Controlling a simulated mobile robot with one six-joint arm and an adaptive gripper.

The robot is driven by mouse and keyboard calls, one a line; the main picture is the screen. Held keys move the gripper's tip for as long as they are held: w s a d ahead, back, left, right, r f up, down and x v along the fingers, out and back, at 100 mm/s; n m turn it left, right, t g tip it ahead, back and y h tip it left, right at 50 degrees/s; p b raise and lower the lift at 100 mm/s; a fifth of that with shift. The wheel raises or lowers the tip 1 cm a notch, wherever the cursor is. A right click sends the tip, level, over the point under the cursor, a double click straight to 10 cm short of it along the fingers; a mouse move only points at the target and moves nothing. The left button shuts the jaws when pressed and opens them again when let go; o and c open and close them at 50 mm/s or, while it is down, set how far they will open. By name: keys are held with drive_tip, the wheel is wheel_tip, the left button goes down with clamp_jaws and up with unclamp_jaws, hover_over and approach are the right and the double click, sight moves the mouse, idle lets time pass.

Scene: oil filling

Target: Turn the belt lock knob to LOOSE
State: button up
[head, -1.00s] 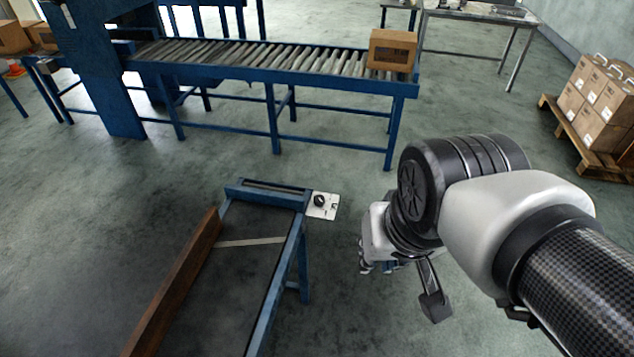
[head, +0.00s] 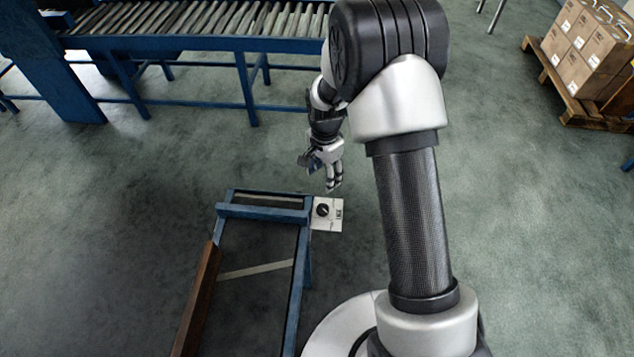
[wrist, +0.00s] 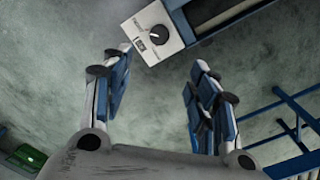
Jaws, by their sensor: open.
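The belt lock knob (head: 322,210) is a round black dial on a white label plate (head: 334,222) at the right end of the blue frame. In the wrist view the knob (wrist: 159,36) shows a pale pointer line, and its plate (wrist: 147,50) has printing too small to read surely. My gripper (head: 334,188) is just above and behind the plate in the head view, pointing down. In the wrist view my gripper (wrist: 160,85) is open and empty, its fingers wide apart. The knob lies beyond the fingertips, untouched.
The blue frame (head: 263,213) holds a dark belt bed, with a brown rail (head: 197,300) on its left. A blue roller conveyor (head: 200,42) stands behind. Boxes on a pallet (head: 580,110) are at the far right.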

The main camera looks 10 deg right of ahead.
sight(323, 208)
wheel_tip(323, 208, down, 18)
drive_tip(key=b, duration=0.3)
drive_tip(key=shift+r, duration=0.1)
drive_tip(key=shift+s, duration=0.1)
drive_tip(key=c, duration=1.1)
